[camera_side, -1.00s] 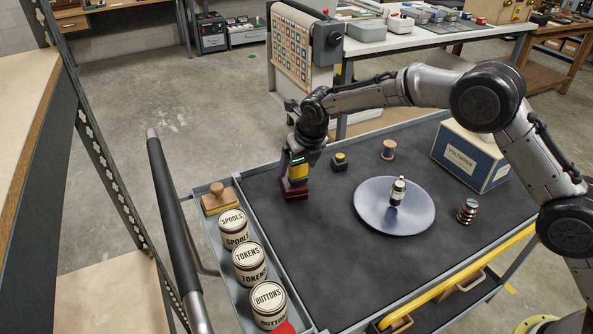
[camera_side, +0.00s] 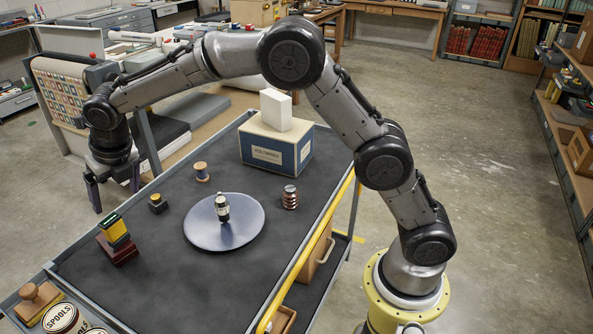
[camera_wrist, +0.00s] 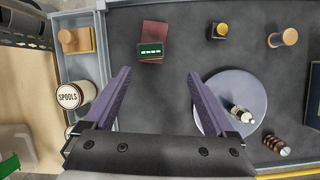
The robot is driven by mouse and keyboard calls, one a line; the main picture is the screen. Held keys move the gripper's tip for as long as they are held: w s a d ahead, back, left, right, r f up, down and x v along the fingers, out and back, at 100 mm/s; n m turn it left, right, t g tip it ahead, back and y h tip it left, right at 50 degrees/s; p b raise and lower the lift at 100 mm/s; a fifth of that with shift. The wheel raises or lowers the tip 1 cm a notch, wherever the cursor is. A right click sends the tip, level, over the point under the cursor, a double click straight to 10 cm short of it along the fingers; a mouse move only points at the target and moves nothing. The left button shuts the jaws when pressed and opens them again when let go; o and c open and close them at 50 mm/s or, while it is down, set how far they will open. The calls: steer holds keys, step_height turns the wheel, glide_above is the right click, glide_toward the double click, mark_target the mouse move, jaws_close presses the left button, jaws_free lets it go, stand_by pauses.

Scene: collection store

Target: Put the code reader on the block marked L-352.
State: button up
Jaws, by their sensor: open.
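The code reader appears to be the small yellow and dark device with a lit green display (camera_side: 113,230). It sits on a dark red block (camera_side: 122,254) at the left of the cart top, slightly turned relative to it. The wrist view shows the device (camera_wrist: 151,51) over one end of the red block (camera_wrist: 155,29). No marking L-352 is readable on the block. My gripper (camera_side: 113,185) is open and empty, raised above and apart from the device. Its spread fingers show in the wrist view (camera_wrist: 159,76), with the device beyond their tips.
A blue-grey disc (camera_side: 250,235) carries a small dark and white bottle-like object (camera_side: 222,208). Nearby are a small black block with a yellow top (camera_side: 158,204), a spool (camera_side: 202,172), a coppery coil (camera_side: 290,197) and a labelled box (camera_side: 262,153). Labelled tins line the left tray.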

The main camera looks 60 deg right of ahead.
steer(key=s+d+r+m, duration=0.6)
steer(key=s+m, duration=0.3)
steer(key=s, duration=0.1)
steer(key=s+d+r+m, duration=0.5)
steer(key=s+d+m, duration=0.2)
steer(key=s+m, duration=0.25)
steer(key=s+d+f+m, duration=0.2)
steer(key=s+m, duration=0.6)
steer(key=s, duration=0.2)
steer(key=s+d+f+m+t, duration=0.1)
steer(key=s+d+f+m, duration=0.1)
steer(key=s+m, duration=0.5)
steer(key=s, duration=0.3)
steer(key=shift+s+d+f+m, duration=0.15)
steer(key=shift+d+f+m, duration=0.1)
steer(key=shift+f+m, duration=0.1)
